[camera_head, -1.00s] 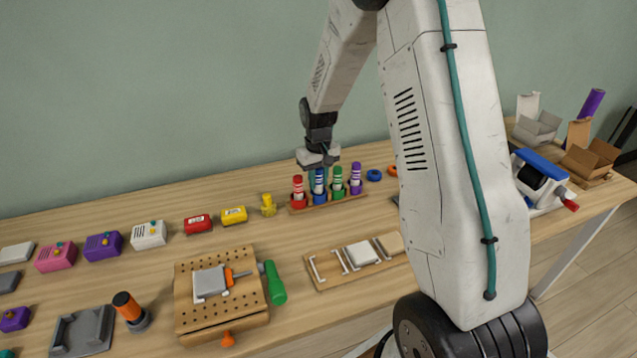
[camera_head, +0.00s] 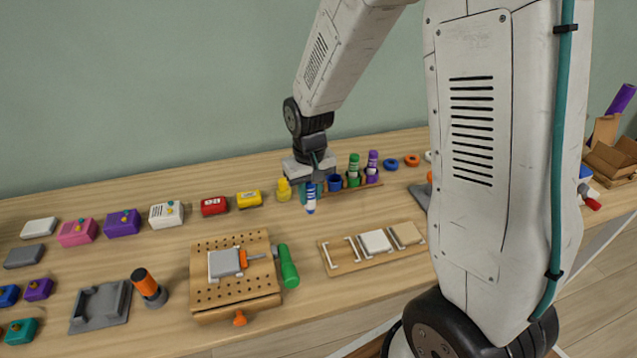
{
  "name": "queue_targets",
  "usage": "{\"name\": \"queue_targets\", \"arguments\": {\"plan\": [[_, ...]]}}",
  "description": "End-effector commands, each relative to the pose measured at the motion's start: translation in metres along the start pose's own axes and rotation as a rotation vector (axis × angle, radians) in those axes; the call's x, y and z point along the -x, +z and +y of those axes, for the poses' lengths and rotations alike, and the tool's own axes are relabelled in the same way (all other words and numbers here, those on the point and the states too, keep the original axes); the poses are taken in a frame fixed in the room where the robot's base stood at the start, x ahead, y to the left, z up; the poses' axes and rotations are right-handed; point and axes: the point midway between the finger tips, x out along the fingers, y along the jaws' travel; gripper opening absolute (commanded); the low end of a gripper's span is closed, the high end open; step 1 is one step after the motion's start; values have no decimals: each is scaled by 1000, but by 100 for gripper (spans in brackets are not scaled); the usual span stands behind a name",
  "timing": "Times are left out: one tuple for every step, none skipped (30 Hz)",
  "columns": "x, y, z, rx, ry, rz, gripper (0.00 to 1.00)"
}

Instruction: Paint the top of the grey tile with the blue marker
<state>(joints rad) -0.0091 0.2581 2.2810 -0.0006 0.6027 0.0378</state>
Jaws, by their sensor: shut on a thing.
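My gripper (camera_head: 312,180) is shut on the blue marker (camera_head: 311,200), a blue and white striped one, which hangs roughly upright above the table. It is in front of the marker rack (camera_head: 366,189). A blue holder or cap (camera_head: 334,183) stands empty in the rack. The grey tile (camera_head: 224,263) lies on the perforated wooden board (camera_head: 212,303) at the left, with white edging on its left and lower sides and an orange clamp (camera_head: 253,258) against its right side. My gripper is up and to the right of the tile, apart from it.
Green (camera_head: 353,168) and purple (camera_head: 373,165) markers stand in the rack; the red one is hidden. A green-handled tool (camera_head: 288,266) lies at the board's right. A wooden tray (camera_head: 345,263) holds white and tan tiles.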

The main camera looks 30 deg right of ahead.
Motion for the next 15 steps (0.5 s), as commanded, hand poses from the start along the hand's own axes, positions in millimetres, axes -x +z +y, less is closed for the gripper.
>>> {"name": "queue_targets", "arguments": {"plan": [[1, 1, -11, 23, 0, 1, 7], [3, 2, -19, 40, 0, 1, 7], [5, 1, -30, 66, 0, 2, 7], [8, 1, -41, 90, 0, 3, 7], [11, 0, -52, 116, 0, 4, 7], [15, 1, -68, 153, -1, 4, 7], [19, 2, -81, 183, -1, 4, 7], [23, 4, -94, 212, -1, 5, 7], [28, 7, -111, 251, -1, 4, 7], [32, 10, -124, 280, -1, 4, 7], [36, 13, -135, 307, -1, 4, 7], [41, 17, -150, 343, -1, 4, 7], [45, 21, -161, 368, -1, 4, 7], [49, 24, -171, 391, -1, 4, 7], [53, 29, -183, 420, -1, 3, 7]]}}
